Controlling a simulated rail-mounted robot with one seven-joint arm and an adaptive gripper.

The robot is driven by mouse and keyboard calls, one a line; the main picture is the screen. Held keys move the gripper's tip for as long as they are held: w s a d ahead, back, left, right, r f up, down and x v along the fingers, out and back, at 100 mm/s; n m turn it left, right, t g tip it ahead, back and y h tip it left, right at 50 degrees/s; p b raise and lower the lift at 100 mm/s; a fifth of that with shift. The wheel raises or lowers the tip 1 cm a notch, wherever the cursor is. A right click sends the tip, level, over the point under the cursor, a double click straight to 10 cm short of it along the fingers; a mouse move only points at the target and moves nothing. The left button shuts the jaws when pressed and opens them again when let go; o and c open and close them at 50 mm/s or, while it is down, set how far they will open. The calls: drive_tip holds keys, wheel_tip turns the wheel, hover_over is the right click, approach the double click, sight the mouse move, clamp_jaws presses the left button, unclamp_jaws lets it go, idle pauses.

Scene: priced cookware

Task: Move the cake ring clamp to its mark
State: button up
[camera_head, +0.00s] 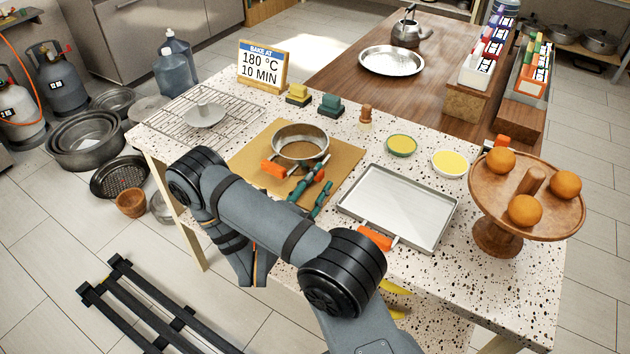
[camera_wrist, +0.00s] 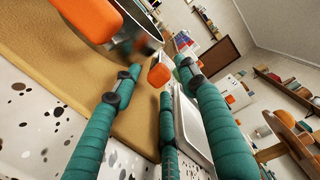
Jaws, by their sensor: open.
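The metal cake ring (camera_head: 301,146) stands on the tan mat (camera_head: 348,158). An orange block (camera_head: 273,169) sits at its left front, and a smaller orange piece (camera_head: 319,175) shows by my fingertips. I cannot tell which orange piece is the clamp. My gripper (camera_head: 318,185), with teal fingers, is open at the ring's front right. In the wrist view, an orange piece (camera_wrist: 159,75) appears between the spread fingertips of my gripper (camera_wrist: 160,78), with no clear contact. A larger orange block (camera_wrist: 88,18) is beside the ring (camera_wrist: 128,35). I cannot make out the mark.
A metal tray (camera_head: 400,207) with an orange piece (camera_head: 375,238) on its front edge lies right of the mat. A wooden stand (camera_head: 497,238) with oranges is farther right. A wire rack (camera_head: 170,117), a sign (camera_head: 262,66) and yellow and green blocks stand behind.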

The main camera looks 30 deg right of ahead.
drive_tip(key=shift+a, duration=0.1)
drive_tip(key=v, duration=1.2)
drive_tip(key=shift+c, duration=0.3)
